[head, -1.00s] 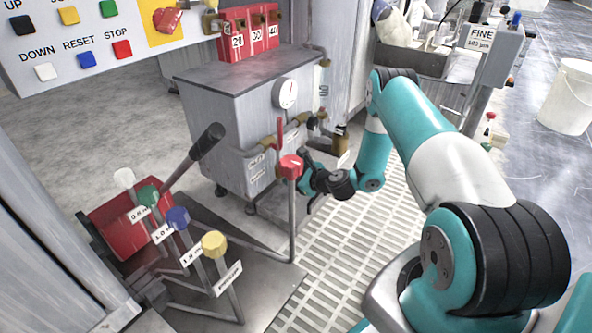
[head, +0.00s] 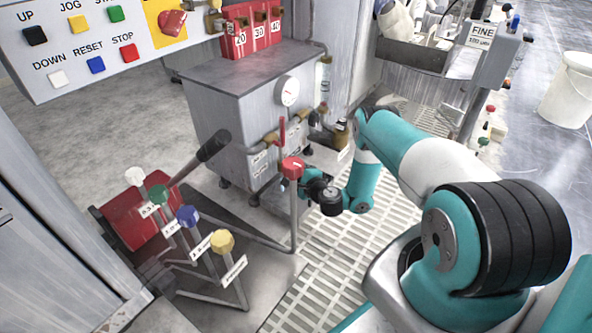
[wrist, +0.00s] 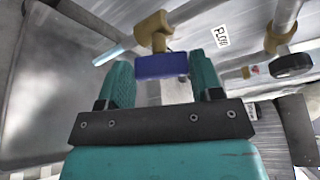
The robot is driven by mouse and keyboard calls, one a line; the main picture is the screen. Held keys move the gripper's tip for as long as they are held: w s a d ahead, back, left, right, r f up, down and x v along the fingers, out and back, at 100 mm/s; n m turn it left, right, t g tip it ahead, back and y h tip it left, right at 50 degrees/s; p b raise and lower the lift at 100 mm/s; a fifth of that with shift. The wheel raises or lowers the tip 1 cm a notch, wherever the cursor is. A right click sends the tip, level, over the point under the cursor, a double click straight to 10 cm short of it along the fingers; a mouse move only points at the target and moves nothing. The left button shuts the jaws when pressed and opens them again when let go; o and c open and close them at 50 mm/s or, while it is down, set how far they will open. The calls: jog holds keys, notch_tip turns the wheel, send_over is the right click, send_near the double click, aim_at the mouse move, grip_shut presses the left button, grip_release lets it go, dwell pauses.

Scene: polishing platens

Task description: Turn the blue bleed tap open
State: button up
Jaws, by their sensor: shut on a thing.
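The blue bleed tap (wrist: 161,67) shows in the wrist view as a flat blue handle below a brass valve body (wrist: 153,30). My gripper (wrist: 160,62) has its two teal fingers on either side of the blue handle and is shut on it. In the head view the blue tap is hidden. There my wrist (head: 325,192) is low beside the grey cabinet (head: 225,125), just right of a red-topped post (head: 293,168), and my fingertips cannot be made out.
A second brass fitting with a black knob (wrist: 292,66) and a white label (wrist: 221,36) are to the right in the wrist view. A gauge (head: 287,91) is on the cabinet. Levers with coloured knobs, one yellow (head: 222,242), stand at left. The floor grating (head: 345,255) is clear.

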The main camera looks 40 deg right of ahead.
jog(key=shift+f+n, duration=0.1)
jog(key=shift+n, duration=0.2)
jog(key=o, duration=0.9)
jog(key=shift+s+r+p, duration=0.1)
jog(key=shift+r+p, duration=0.1)
jog(key=shift+p, duration=0.35)
jog(key=shift+s+a+r+p, duration=0.1)
jog(key=shift+s+r+p, duration=0.25)
jog(key=shift+s+p, duration=2.9)
jog(key=shift+s+a+r+p, duration=0.1)
jog(key=shift+s+r+p, duration=0.25)
jog(key=shift+s+p, duration=2.85)
jog(key=shift+s+r+p, duration=0.35)
jog(key=shift+s+p, duration=1.7)
jog(key=shift+p, duration=2.35)
